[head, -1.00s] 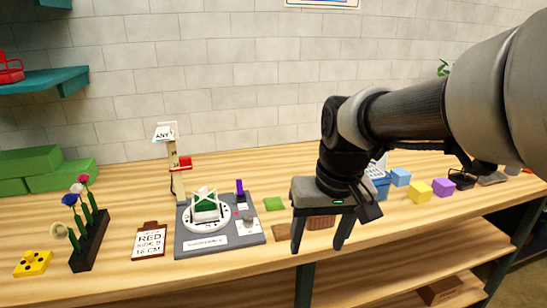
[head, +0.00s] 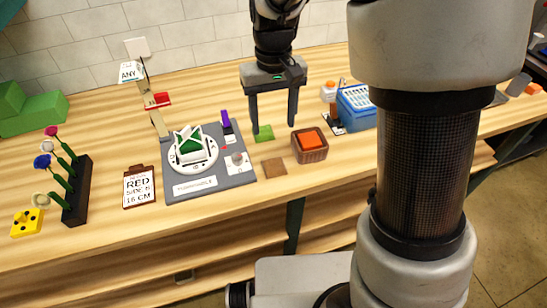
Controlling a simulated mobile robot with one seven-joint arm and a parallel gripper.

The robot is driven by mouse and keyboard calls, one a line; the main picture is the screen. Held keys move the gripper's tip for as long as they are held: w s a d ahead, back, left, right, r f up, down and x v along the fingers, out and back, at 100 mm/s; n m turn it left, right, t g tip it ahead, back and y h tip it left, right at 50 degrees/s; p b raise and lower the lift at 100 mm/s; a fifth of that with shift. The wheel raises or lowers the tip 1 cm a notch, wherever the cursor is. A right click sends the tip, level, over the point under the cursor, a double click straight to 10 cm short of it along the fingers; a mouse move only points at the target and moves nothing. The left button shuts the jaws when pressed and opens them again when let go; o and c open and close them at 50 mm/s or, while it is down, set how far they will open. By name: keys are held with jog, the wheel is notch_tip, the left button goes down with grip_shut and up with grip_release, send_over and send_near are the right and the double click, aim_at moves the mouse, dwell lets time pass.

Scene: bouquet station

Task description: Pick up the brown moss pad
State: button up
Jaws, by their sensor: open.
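The brown moss pad (head: 274,167) is a flat brown square lying on the wooden table, in front of the green pad (head: 263,133) and left of a brown basket with an orange block. My gripper (head: 273,128) points down with its two fingers spread apart and nothing between them. In the picture it is above and behind the brown pad, with its left fingertip close to the green pad. I cannot tell the exact height of the fingertips above the table.
The basket (head: 310,147) stands close to the brown pad's right. A grey board (head: 209,183) with a round white turntable lies to its left. A clipboard sign (head: 139,187), a flower rack (head: 77,190) and a blue crate (head: 356,108) are farther off. Bare table lies in front.

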aim_at(274, 165)
notch_tip(274, 165, down, 15)
jog(key=shift+d+f, duration=0.1)
jog(key=shift+f, duration=0.05)
dwell(0.4)
jog(key=c, duration=0.8)
